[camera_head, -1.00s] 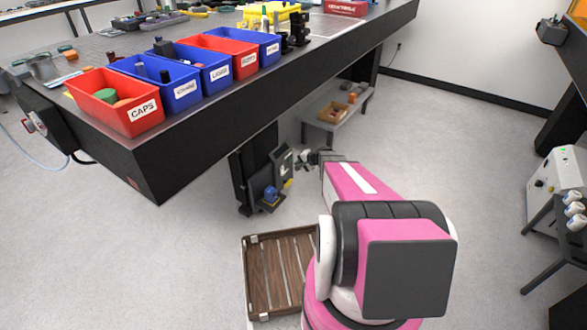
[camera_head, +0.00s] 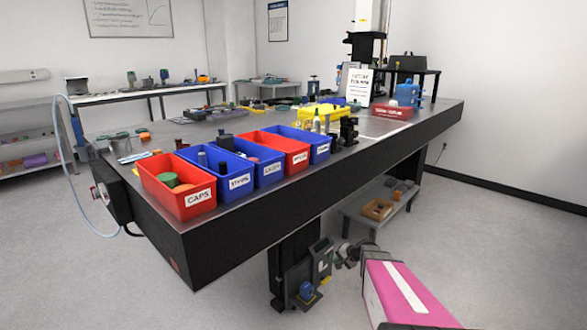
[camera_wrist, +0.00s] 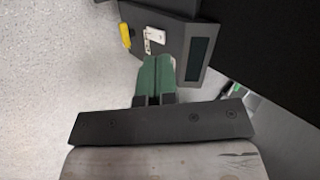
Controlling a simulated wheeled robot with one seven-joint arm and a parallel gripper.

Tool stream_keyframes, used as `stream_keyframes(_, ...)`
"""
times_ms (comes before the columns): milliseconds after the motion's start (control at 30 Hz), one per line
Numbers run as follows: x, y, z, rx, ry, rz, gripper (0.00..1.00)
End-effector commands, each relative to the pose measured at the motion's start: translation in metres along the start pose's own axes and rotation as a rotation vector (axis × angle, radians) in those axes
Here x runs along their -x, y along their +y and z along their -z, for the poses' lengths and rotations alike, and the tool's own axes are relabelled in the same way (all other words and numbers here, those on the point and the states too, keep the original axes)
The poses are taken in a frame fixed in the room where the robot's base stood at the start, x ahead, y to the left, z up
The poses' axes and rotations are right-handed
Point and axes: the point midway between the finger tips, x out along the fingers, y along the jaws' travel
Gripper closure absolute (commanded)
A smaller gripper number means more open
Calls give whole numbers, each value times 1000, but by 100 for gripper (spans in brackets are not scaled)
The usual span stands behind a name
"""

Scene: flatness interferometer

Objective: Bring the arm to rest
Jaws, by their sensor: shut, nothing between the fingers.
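My gripper (camera_wrist: 156,78) shows in the wrist view with its two green fingers together and nothing between them. Beyond the fingertips is a dark panel box (camera_wrist: 185,42) with a grey display and a yellow part (camera_wrist: 125,35) at its side. In the head view my pink and white arm (camera_head: 408,292) reaches from the bottom right toward the table's underside. Its far end is beside the dark unit (camera_head: 308,275) at the table's leg. I cannot tell the exact gap between them.
The black-edged table (camera_head: 230,240) runs above my gripper. It carries red and blue bins, the nearest a red CAPS bin (camera_head: 185,203). A low grey shelf (camera_head: 372,222) with an orange box stands beyond. Open floor (camera_head: 510,265) lies to the right.

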Motion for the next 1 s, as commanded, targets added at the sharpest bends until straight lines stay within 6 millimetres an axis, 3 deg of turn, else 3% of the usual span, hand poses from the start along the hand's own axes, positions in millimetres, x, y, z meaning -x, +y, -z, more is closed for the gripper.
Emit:
stream_keyframes(33,16,-11,-29,55,-32,-46,100)
stream_keyframes(200,61,-28,-102,256,-147,-258,100)
stream_keyframes(400,124,-33,-168,455,-237,-533,100)
stream_keyframes(600,160,-32,-191,546,-263,-693,100)
stream_keyframes(1000,164,-31,-191,558,-265,-720,100)
